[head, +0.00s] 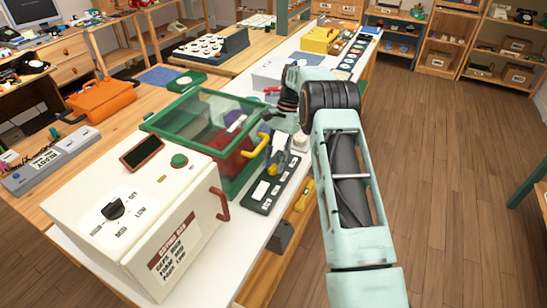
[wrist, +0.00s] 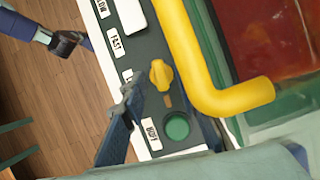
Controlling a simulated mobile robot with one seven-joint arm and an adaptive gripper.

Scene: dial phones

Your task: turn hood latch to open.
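A small yellow knob (wrist: 161,75), which appears to be the hood latch, sits on a dark control panel (wrist: 196,45) in the wrist view. A thick yellow handle (wrist: 215,100) bends close beside the knob. The dark finger of my gripper (wrist: 125,115) is left of and below the knob, apparently apart from it. The gripper's opening is not clear. In the head view my gripper (head: 285,112) is over the panel (head: 272,187), beside the clear green-framed hood (head: 205,115).
A white box with a black dial (head: 113,209) and a red handle (head: 222,205) stands in front of the hood. An orange case (head: 100,100) is at left. Beyond the white counter's right edge is open wooden floor (head: 450,170).

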